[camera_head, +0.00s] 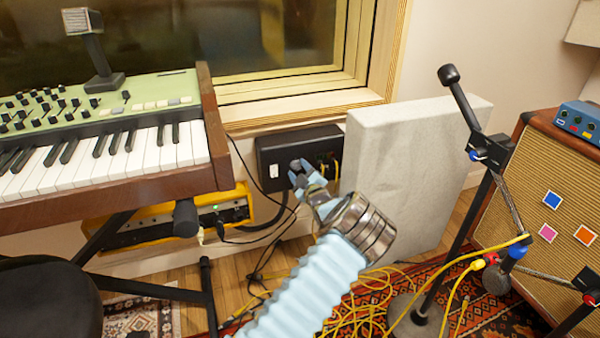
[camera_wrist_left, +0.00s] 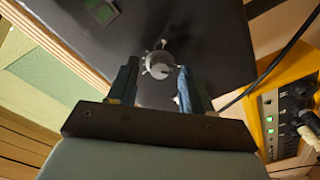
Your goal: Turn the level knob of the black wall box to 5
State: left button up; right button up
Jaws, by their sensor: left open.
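The black wall box (camera_head: 285,148) is mounted below the window, with a small white plate on its front. In the left wrist view its dark face (camera_wrist_left: 215,30) fills the upper middle. The round grey level knob (camera_wrist_left: 159,65) shows there with pale tick marks around it; the number it points to is too small to read. My left gripper (camera_head: 302,172) is at the front of the box and hides the knob in the head view. In the wrist view its open fingers (camera_wrist_left: 157,72) stand on either side of the knob, with visible gaps. My right gripper is not in view.
A green keyboard (camera_head: 110,120) stands left, above a yellow unit (camera_head: 238,207) with cables. A grey panel (camera_head: 410,160) leans right of the box. A microphone stand (camera_head: 465,110) and a speaker cabinet (camera_head: 545,190) are further right. Yellow cables lie on the rug.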

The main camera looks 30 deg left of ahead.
pick_arm(q)
grip_shut()
